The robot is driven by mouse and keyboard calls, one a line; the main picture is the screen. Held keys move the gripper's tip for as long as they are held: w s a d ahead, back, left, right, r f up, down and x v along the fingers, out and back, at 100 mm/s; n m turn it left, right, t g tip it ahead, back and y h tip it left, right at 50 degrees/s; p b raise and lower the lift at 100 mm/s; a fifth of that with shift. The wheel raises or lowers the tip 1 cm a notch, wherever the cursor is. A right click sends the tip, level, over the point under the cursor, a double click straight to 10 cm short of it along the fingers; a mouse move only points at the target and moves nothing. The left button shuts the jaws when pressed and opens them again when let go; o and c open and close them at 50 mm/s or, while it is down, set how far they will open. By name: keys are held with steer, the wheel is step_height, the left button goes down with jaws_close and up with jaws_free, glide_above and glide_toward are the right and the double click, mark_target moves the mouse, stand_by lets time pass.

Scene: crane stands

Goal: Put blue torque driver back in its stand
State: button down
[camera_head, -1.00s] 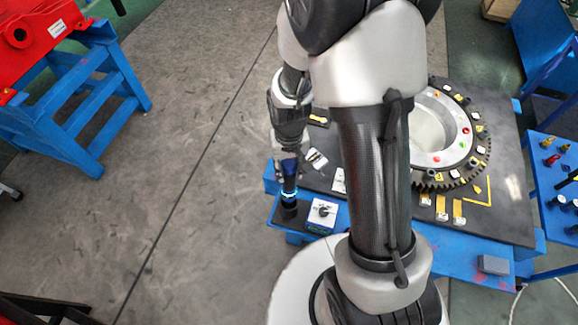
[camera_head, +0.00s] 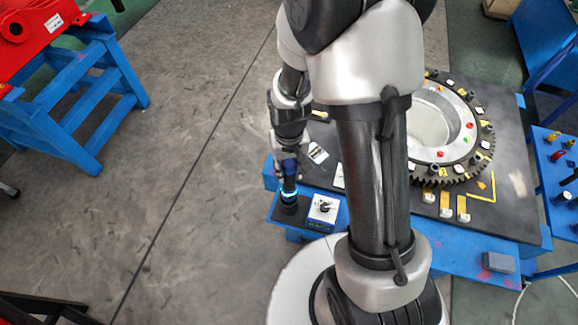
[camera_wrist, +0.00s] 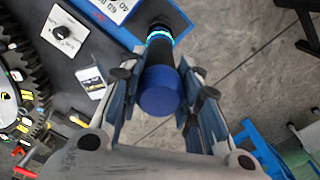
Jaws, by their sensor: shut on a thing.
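The blue torque driver (camera_wrist: 161,92) has a blue cap, a dark body and a glowing cyan ring. My gripper (camera_wrist: 157,100) is shut on it, with one finger on each side of the blue end. In the head view the driver (camera_head: 289,193) stands roughly upright at the near left corner of the blue bench, with my gripper (camera_head: 287,170) around its upper part. A dark stand or base (camera_head: 287,210) shows below the ring. I cannot tell how deep the driver sits in it, as its lower end is hidden.
A blue-and-white box with a black knob (camera_head: 322,210) stands close to the right of the driver. A large toothed ring (camera_head: 462,160) lies on the dark bench top, partly behind my arm.

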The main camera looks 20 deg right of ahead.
steer(key=shift+f+b, duration=1.75)
steer(key=shift+f, duration=0.35)
steer(key=c, duration=1.1)
jaws_free()
steer(key=shift+s, duration=0.1)
steer(key=shift+r, duration=0.1)
steer(key=shift+r+p, duration=1.95)
steer(key=shift+r, duration=0.55)
steer(key=shift+r, duration=0.1)
